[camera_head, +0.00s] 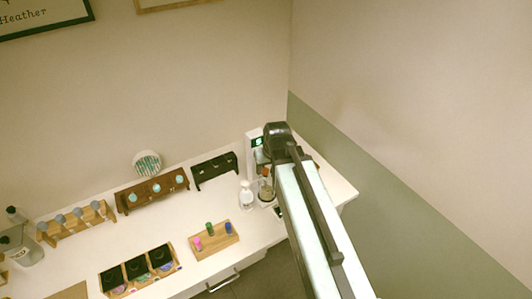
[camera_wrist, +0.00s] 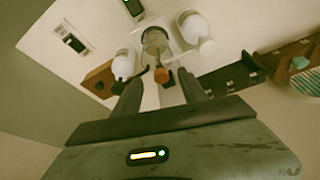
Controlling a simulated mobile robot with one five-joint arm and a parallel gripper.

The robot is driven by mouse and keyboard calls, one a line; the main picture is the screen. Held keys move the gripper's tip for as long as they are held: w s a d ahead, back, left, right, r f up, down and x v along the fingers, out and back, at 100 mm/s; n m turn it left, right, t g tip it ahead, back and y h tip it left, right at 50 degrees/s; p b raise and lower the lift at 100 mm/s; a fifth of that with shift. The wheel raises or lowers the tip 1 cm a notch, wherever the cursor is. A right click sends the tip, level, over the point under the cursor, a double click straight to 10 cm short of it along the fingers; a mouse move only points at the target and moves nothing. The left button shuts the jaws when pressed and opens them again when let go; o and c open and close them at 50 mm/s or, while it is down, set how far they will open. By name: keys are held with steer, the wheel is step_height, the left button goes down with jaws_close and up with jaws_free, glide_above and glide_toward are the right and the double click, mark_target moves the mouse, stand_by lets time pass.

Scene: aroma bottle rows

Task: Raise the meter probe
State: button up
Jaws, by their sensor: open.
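The white meter (camera_head: 252,146) with a lit green display stands at the right end of the table in the head view. An orange-red piece (camera_wrist: 161,75), which looks like the probe's top, shows over a clear glass beaker (camera_wrist: 155,41) in the wrist view. The beaker (camera_head: 266,193) also shows in the head view, partly beside my arm. My gripper (camera_wrist: 162,88) is open. Its two dark fingers are spread on either side of the orange-red piece, with visible gaps. I cannot tell whether the piece is fully between the fingertips in depth. The probe's lower part is unclear.
A white bottle (camera_head: 246,195) stands close left of the beaker. A black rack (camera_head: 214,171) and brown rack (camera_head: 153,191) line the wall. A wooden tray (camera_head: 214,238) with small coloured bottles lies in front. The right wall is close to my arm.

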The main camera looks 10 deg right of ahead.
mark_target(265, 170)
steer(key=shift+t, duration=0.3)
steer(key=w+f+b, duration=0.2)
steer(key=b, duration=0.1)
steer(key=w+f+b, duration=0.2)
steer(key=f+b, duration=0.1)
steer(key=b, duration=0.1)
steer(key=shift+w+f, duration=0.2)
steer(key=shift+f, duration=0.05)
steer(key=shift+r, duration=0.1)
jaws_close()
stand_by(1.0)
